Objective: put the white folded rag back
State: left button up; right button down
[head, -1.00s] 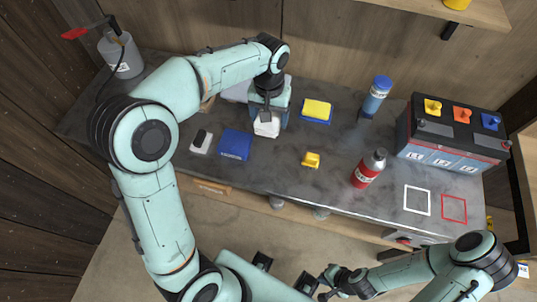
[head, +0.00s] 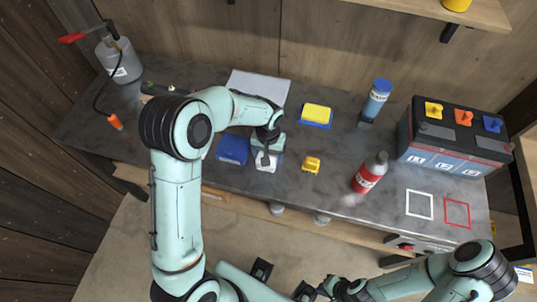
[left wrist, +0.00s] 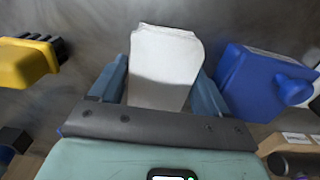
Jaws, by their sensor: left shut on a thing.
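The white folded rag (head: 266,163) is between the fingers of my left gripper (head: 267,152), over the front middle of the grey bench. In the left wrist view the rag (left wrist: 165,65) sticks out between the blue fingers of the left gripper (left wrist: 160,95), which are shut on it. I cannot tell whether the rag touches the bench top. My right gripper (head: 328,287) is low in the head view, in front of the bench and away from the rag; its fingers are too small to read.
A blue item (head: 232,150) is left of the rag, a yellow clip (head: 311,164) right. Behind are a pale sheet (head: 259,86) and a yellow-and-blue sponge (head: 316,115). A red bottle (head: 370,172), blue bottle (head: 376,99) and battery (head: 452,140) stand right. White (head: 419,204) and red outlines are empty.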

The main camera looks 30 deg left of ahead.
pick_arm(q)
jog(key=shift+f, duration=0.3)
jog(key=shift+f, duration=0.2)
jog(key=o, duration=1.1)
jog(key=shift+r, duration=0.25)
notch_tip(320, 180, up, 12)
jog(key=shift+p, duration=0.45)
jog(key=shift+f, duration=0.1)
